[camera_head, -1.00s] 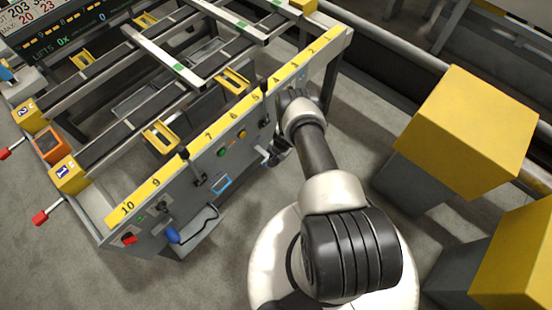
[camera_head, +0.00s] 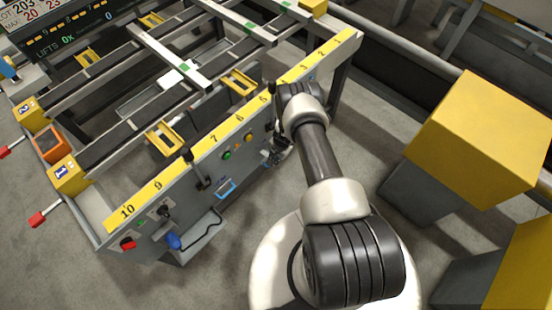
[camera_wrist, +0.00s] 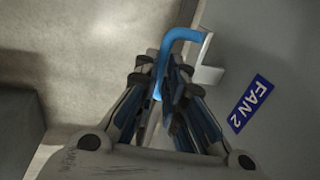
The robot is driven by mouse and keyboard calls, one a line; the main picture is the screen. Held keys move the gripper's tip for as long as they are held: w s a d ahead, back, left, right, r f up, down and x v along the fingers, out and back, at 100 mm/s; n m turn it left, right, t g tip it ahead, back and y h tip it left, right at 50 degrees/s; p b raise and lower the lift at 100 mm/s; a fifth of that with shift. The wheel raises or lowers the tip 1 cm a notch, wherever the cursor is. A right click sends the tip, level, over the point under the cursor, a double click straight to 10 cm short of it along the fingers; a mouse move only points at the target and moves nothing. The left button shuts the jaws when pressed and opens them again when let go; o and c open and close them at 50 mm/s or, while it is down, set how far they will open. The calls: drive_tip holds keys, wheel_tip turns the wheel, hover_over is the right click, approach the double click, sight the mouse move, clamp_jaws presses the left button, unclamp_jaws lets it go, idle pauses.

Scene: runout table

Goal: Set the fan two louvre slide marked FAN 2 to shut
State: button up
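The FAN 2 slide has a blue bent handle (camera_wrist: 183,34) on a pale bracket (camera_wrist: 207,72), seen in the wrist view. The blue FAN 2 label (camera_wrist: 250,103) is on the grey panel to its right. My gripper (camera_wrist: 166,75) has its fingers drawn close together, one on each side of the handle's free leg, and looks shut on it. The fingers hide part of that leg. In the head view my gripper (camera_head: 274,153) is at the front face of the panel, and my arm partly hides the area. The slide's position marks are not readable.
Yellow-topped blocks (camera_head: 483,125) stand to the right. Bare floor lies in front of the panel.

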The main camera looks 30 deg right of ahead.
drive_tip(key=shift+o, duration=0.6)
wheel_tip(320, 180, up, 12)
drive_tip(key=s, duration=0.2)
drive_tip(key=shift+d, duration=0.35)
drive_tip(key=shift+f, duration=0.1)
